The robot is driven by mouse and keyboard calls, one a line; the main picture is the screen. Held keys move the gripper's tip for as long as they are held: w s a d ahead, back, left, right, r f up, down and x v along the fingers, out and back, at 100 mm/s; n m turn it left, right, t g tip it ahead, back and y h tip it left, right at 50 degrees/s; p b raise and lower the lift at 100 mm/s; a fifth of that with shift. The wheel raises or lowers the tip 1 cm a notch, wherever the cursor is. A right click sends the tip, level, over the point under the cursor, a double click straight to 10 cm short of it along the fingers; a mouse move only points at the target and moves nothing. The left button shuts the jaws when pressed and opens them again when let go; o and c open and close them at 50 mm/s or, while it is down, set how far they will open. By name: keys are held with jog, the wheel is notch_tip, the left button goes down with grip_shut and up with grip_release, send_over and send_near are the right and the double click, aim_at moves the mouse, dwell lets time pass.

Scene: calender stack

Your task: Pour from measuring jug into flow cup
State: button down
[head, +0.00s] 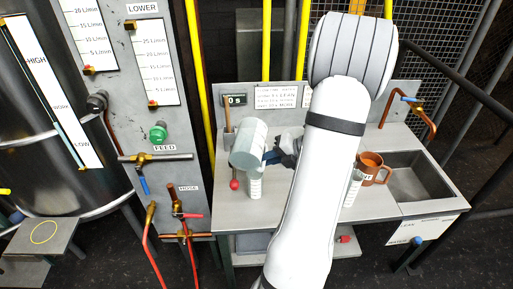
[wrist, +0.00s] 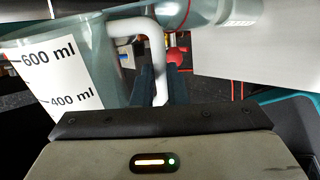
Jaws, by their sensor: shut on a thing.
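The measuring jug (head: 248,145) is a pale grey-blue vessel held tilted above the bench. In the wrist view the jug (wrist: 62,80) fills the left, with 600 ml and 400 ml marks and a white handle (wrist: 122,28). My gripper (head: 279,151) is shut on this handle; its dark fingers (wrist: 158,84) show around it. A clear teal vessel with an orange line (wrist: 195,12), apparently the flow cup, lies close beyond the jug. In the head view it cannot be told apart from the jug. A white graduated cylinder (head: 254,185) stands below the jug. No liquid stream is visible.
A red knob (head: 234,184) is left of the cylinder. A panel with valves and hoses is at left. The bench front is mostly clear.

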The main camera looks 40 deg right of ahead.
aim_at(254, 149)
notch_tip(254, 149, down, 5)
jog(key=n+t+h+b, duration=0.6)
jog(key=n+t+b, duration=0.15)
jog(key=b, duration=2.75)
notch_tip(254, 149, up, 9)
jog(key=n+t+p, duration=0.1)
jog(key=p, duration=0.1)
jog(key=shift+s+a+f+t, duration=0.15)
jog(key=shift+s+a+t, duration=0.1)
jog(key=shift+t, duration=0.1)
